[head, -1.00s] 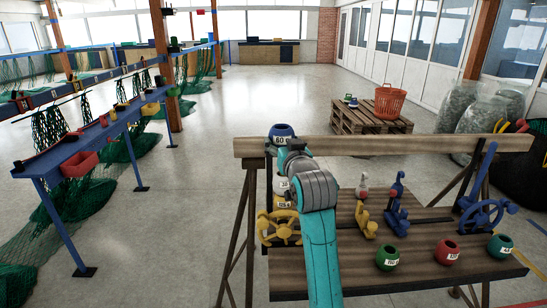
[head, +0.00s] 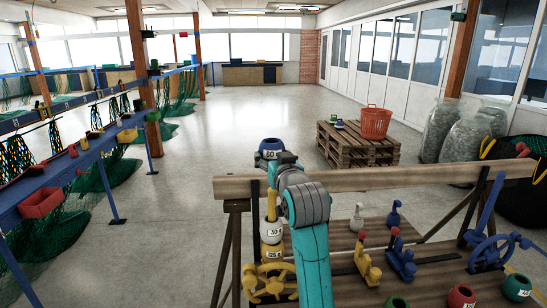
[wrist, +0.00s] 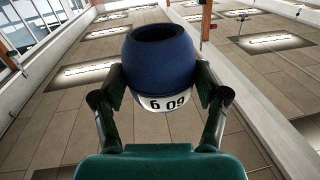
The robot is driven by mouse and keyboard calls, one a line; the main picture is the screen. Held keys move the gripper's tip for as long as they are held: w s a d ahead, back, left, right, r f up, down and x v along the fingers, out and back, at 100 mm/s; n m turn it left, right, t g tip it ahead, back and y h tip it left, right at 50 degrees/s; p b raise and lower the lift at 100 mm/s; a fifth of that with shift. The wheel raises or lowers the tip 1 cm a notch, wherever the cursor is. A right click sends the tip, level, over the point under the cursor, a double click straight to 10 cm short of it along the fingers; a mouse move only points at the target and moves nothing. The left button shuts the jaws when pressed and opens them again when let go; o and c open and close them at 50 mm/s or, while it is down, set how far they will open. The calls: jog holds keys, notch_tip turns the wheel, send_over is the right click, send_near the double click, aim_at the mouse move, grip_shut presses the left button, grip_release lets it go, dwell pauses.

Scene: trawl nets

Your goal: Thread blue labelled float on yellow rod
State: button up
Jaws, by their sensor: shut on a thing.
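My gripper (wrist: 160,98) is shut on the blue float (wrist: 160,58), one finger on each side. In the head view the blue float (head: 271,145) is held high, above the beam in the picture. The yellow rod (head: 271,203) stands below it, partly beside my arm. A white labelled float (head: 271,231) and a yellow labelled float (head: 271,253) sit around the rod. The blue float is apart from the rod; their exact alignment in depth cannot be told.
A yellow handwheel (head: 268,283) is at the rod's foot. Yellow and blue fittings (head: 401,262) stand on the wooden bench. Green (head: 396,302), red (head: 461,297) and teal (head: 517,287) floats lie at the front right. A wooden beam (head: 400,177) runs along the back.

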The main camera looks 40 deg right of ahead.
aim_at(274, 192)
notch_tip(274, 192, down, 10)
jog(key=shift+f, duration=0.25)
dwell(1.2)
dwell(0.4)
jog(key=o, duration=1.3)
jog(key=shift+c, duration=0.2)
jog(key=shift+f, duration=0.1)
jog(key=v, duration=1.2)
